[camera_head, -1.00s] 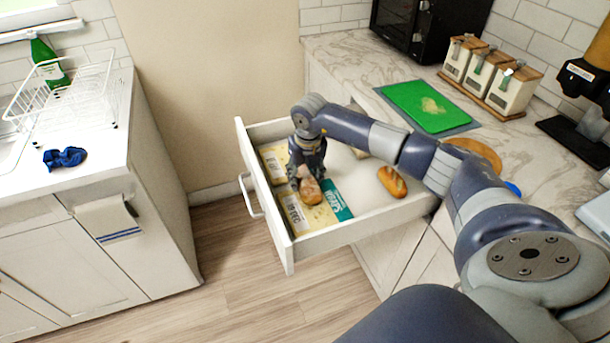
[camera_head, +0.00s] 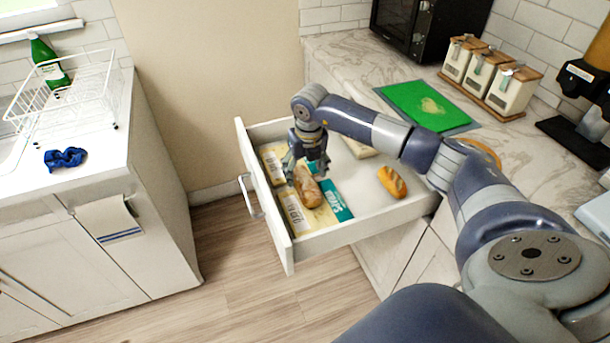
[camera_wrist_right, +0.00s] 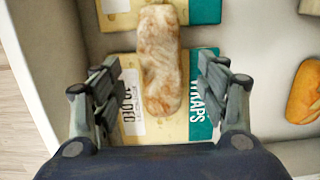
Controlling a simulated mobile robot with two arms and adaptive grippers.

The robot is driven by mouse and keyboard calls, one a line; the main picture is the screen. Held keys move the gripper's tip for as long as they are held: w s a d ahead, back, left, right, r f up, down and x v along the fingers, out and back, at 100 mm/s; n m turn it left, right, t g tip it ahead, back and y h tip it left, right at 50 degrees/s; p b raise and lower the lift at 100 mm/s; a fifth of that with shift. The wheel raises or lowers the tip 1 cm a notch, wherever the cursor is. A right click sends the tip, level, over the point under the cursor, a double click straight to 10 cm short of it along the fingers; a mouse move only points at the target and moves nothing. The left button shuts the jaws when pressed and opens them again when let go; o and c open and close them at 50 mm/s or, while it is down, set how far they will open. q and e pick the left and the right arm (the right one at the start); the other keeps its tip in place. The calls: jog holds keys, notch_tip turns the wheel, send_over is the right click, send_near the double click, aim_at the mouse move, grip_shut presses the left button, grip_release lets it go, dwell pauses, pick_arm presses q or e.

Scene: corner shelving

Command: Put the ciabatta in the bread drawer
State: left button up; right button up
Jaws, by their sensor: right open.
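The ciabatta (camera_head: 307,187), a long brown floury loaf, lies in the open drawer (camera_head: 348,234) on top of flat packages. In the right wrist view the ciabatta (camera_wrist_right: 160,60) lies lengthwise across yellow and teal wrap packs, between and beyond my fingertips. My right gripper (camera_head: 307,170) is open above the loaf, its fingers apart on either side and not touching it. It also shows in the right wrist view (camera_wrist_right: 159,82). My left gripper is not in view.
An orange scored loaf (camera_head: 392,182) lies in the drawer's right part. Yellow packs (camera_head: 297,213) and a teal wraps pack (camera_head: 335,203) line its floor. A green cutting board (camera_head: 425,105) lies on the counter behind. A sink counter with a white dish rack (camera_head: 75,90) stands at the left.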

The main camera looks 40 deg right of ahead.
aim_at(307, 185)
notch_tip(307, 185, up, 10)
jog(key=s+b, duration=0.1)
jog(key=shift+s+a, duration=0.25)
jog(key=shift+s, duration=0.05)
jog(key=shift+f, duration=0.1)
